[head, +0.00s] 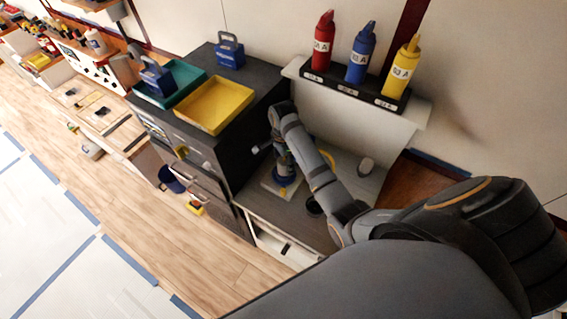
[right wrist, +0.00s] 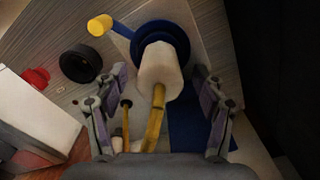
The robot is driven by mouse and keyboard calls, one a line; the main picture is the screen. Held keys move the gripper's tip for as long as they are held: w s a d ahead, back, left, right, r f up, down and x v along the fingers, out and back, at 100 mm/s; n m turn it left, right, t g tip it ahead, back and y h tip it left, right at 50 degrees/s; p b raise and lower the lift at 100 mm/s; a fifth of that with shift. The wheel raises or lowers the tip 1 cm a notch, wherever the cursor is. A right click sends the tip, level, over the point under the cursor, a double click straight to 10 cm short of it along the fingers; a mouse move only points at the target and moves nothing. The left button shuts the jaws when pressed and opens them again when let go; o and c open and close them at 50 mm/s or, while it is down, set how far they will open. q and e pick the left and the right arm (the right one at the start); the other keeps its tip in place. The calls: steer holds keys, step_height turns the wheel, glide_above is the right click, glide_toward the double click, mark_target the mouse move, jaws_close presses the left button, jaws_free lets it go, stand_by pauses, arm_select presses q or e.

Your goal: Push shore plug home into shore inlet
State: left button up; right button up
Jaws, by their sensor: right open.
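The shore plug (right wrist: 160,68) is a whitish, faceted body with a yellow cable (right wrist: 156,120) running toward the camera. Its far end sits within the blue ring of the shore inlet (right wrist: 176,32); how deep it sits cannot be told. In the head view the blue inlet (head: 285,174) stands on a pale plate on the low bench, partly hidden by my right arm. My right gripper (right wrist: 160,82) is open, with one finger on each side of the plug and visible gaps to it. It also shows small in the head view (head: 279,150). My left gripper is not in view.
A blue arm with a yellow knob (right wrist: 100,25) sticks out beside the inlet. A black round cup (right wrist: 81,63) stands near my left finger. A dark cabinet with a yellow tray (head: 215,104) rises left of the bench. Red, blue and yellow bottles (head: 361,53) stand on a shelf behind.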

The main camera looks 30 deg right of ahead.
step_height(320, 180, up, 6)
steer(key=shift+r, duration=0.1)
stand_by(0.8)
